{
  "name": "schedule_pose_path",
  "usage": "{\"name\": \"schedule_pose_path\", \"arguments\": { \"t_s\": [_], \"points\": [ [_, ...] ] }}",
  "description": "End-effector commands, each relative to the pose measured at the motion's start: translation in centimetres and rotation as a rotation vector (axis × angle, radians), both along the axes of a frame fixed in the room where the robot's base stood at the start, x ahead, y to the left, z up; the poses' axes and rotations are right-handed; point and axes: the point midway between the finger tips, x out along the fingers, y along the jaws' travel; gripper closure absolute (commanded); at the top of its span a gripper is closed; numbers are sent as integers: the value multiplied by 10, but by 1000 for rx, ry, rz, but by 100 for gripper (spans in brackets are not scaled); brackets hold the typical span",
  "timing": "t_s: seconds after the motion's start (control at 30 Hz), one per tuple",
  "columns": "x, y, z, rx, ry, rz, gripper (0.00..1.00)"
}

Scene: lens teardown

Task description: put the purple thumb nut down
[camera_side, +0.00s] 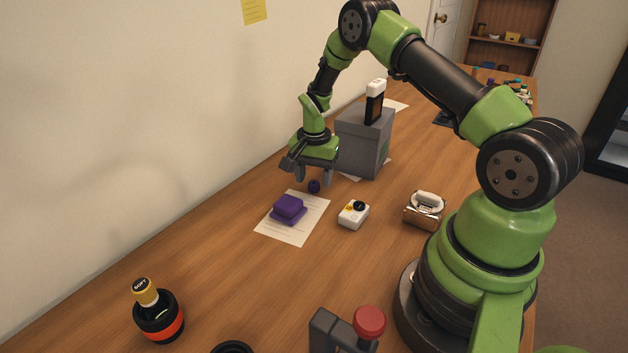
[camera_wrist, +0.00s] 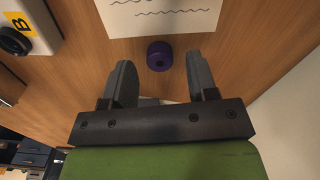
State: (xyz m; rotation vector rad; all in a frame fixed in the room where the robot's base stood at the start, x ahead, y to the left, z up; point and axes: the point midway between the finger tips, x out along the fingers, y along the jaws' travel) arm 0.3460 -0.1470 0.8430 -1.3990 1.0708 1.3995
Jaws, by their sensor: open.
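The purple thumb nut (camera_side: 314,186) rests on the wooden table, just off the far edge of the white paper sheet (camera_side: 294,234). It also shows in the wrist view (camera_wrist: 160,56), between and slightly beyond my fingertips, touching neither finger. My gripper (camera_side: 312,178) is open and empty, pointing down just above the nut. In the wrist view its two fingers (camera_wrist: 160,75) stand wide apart.
A purple block (camera_side: 289,208) lies on the sheet. A white box with a black knob (camera_side: 353,215) and a copper-coloured stand (camera_side: 424,212) are to the right. A grey box (camera_side: 364,145) stands behind my gripper. A dark bottle (camera_side: 158,318) is front left.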

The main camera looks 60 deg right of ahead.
Motion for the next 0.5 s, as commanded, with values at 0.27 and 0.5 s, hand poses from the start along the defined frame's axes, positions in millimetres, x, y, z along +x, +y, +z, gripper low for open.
{"name": "schedule_pose_path", "arguments": {
  "t_s": [0.27,0.5],
  "points": [
    [1,-1,63,-4,-4,1,47],
    [0,0,99,-3,0,1,47]
  ]
}}
